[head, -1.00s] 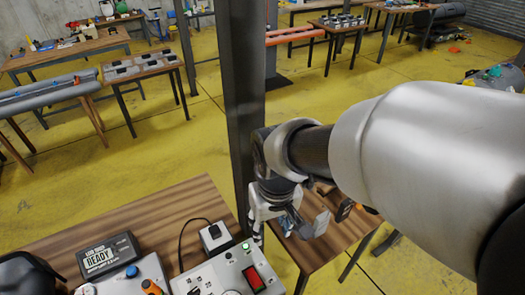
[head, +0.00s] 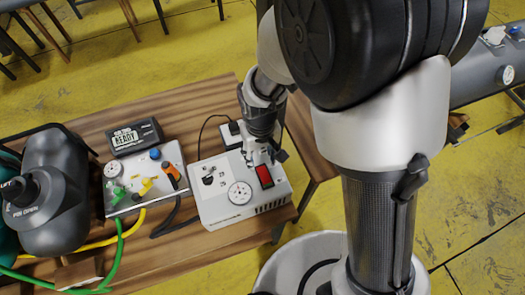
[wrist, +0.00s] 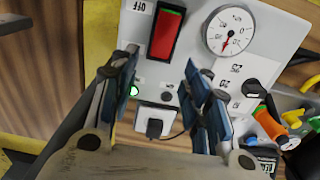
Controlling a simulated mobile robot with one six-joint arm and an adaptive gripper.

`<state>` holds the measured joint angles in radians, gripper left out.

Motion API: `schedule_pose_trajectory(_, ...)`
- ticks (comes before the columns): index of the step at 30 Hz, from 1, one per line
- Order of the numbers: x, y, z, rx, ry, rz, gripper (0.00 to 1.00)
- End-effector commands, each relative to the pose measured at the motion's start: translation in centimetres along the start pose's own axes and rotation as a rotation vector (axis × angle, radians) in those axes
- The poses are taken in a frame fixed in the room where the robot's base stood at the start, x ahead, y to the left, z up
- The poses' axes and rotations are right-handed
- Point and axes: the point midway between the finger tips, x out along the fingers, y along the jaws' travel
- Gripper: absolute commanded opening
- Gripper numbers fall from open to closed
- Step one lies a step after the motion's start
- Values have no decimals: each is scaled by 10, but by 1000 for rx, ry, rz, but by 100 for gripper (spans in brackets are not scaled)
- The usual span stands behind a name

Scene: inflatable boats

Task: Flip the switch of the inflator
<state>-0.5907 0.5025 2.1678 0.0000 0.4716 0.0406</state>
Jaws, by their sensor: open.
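The inflator (head: 222,211) is a white box on the wooden table, with a round gauge (head: 240,193) on its top panel. Its switch (head: 264,176) is a red rocker in a black frame. In the wrist view the switch (wrist: 165,33) lies just past the fingertips, beside an upside-down OFF label (wrist: 140,6). A small green light (wrist: 135,91) glows near the left finger. My gripper (head: 262,163) is open and empty, above the panel near the switch. In the wrist view its blue-padded fingers (wrist: 160,63) stand apart. Whether they touch the panel cannot be told.
Left of the inflator stands a valve box (head: 145,179) with coloured knobs and hoses. A black READY box (head: 135,137) lies behind it. A black plug (wrist: 155,128) and cord sit by the inflator.

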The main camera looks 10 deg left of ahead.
Motion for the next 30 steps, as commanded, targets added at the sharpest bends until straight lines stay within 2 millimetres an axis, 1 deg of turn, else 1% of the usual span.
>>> schedule_pose_trajectory(1,14,0,1,0,-4,0,43)
schedule_pose_trajectory(3,27,0,1,0,-3,0,43)
schedule_pose_trajectory(6,41,0,0,0,-2,0,43)
schedule_pose_trajectory(10,53,0,0,0,-1,0,43)
schedule_pose_trajectory(15,58,0,0,0,0,0,43)
schedule_pose_trajectory(21,57,0,0,0,1,0,43)
schedule_pose_trajectory(30,57,0,0,0,0,0,24)
